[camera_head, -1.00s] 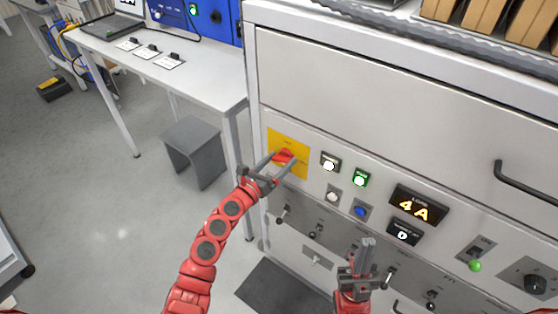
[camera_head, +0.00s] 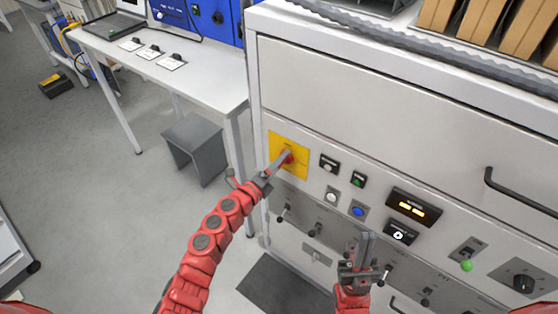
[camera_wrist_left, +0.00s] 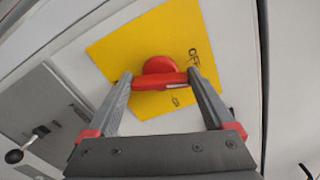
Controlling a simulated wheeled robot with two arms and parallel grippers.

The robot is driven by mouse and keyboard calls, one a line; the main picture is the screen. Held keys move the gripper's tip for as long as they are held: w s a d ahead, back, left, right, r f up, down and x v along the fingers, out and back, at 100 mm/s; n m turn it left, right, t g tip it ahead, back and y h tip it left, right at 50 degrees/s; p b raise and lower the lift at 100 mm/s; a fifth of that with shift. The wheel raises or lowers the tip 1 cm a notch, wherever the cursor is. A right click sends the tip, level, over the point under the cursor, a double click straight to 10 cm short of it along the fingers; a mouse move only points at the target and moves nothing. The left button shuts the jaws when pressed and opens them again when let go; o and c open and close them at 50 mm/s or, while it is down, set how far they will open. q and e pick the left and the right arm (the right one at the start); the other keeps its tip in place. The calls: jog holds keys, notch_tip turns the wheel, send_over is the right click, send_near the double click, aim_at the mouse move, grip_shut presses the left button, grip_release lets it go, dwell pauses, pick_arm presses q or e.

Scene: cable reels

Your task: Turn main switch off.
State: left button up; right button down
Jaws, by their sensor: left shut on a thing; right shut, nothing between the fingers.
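The main switch is a red rotary knob (camera_head: 287,158) on a yellow plate (camera_head: 300,170) on the front of the grey cabinet. In the left wrist view, the red knob (camera_wrist_left: 158,72) has its handle bar between the fingers, and "OFF" shows on the yellow plate (camera_wrist_left: 105,52). My left gripper (camera_head: 282,160) is shut on the knob's handle, and it also shows in the left wrist view (camera_wrist_left: 160,82). My right gripper (camera_head: 363,236) is shut and empty, in front of the lower panel. The left fingers hide part of the knob in the head view.
Beside the knob are a white button (camera_head: 328,165), a green button (camera_head: 358,181), a blue button (camera_head: 358,211) and a display (camera_head: 413,207) with dashes. A table (camera_head: 190,80) and a grey stool (camera_head: 195,145) stand to the left. Small levers line the lower panel.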

pick_arm(q)
jog(key=shift+n+p, duration=0.75)
jog(key=shift+n, duration=1.15)
jog(key=shift+f, duration=0.1)
jog(key=o, duration=1.1)
jog(key=b+v, duration=0.5)
jog(key=v, duration=1.2)
jog(key=shift+s+a, duration=0.15)
